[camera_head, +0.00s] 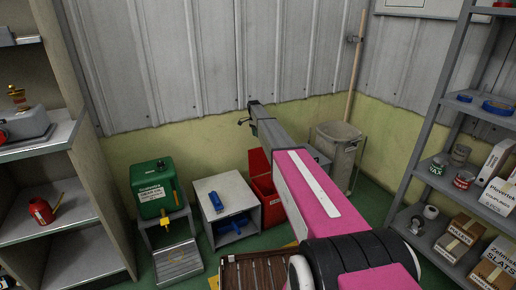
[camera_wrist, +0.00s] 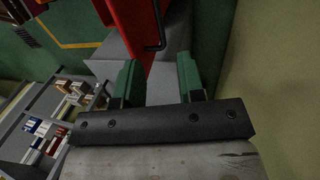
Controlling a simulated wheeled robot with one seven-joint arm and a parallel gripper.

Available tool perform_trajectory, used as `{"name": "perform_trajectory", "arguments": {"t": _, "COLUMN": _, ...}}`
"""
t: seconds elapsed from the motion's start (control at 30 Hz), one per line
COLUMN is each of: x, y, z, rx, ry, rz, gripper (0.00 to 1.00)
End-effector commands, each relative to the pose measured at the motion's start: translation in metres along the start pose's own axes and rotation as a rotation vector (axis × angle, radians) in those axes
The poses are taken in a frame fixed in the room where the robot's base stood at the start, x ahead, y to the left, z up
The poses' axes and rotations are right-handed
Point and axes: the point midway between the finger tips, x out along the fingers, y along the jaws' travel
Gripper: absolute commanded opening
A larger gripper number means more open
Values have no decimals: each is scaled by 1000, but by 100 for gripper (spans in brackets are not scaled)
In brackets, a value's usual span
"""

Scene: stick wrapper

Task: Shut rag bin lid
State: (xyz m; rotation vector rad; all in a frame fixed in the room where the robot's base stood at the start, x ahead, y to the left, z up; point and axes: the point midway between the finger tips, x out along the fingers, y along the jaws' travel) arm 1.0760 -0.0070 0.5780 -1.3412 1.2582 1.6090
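The red rag bin (camera_head: 271,209) stands on the floor near the wall, partly hidden behind my pink arm in the head view. Its lid (camera_head: 258,163) appears raised, tilted up toward the wall. In the wrist view a red panel (camera_wrist: 128,22) with a dark bent handle (camera_wrist: 157,38) is just beyond the fingers; I cannot tell whether it is the lid or the body. My gripper (camera_wrist: 158,75) has its two green fingers apart with nothing held between them. In the head view my gripper (camera_head: 246,114) is above the bin, near the wall.
A white cube stand (camera_head: 228,186) with blue items and a green canister (camera_head: 158,187) on a stand are left of the bin. A grey bin (camera_head: 338,140) with a pole is at right. Shelves line both sides.

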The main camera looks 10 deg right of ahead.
Motion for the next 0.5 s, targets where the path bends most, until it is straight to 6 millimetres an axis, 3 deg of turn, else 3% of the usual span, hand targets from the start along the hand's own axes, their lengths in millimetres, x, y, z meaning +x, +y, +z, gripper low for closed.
{"name": "perform_trajectory", "arguments": {"t": 0.5, "x": 82, "y": 0, "z": 0, "rx": -1, "ry": 0, "rz": -1, "gripper": 36}}
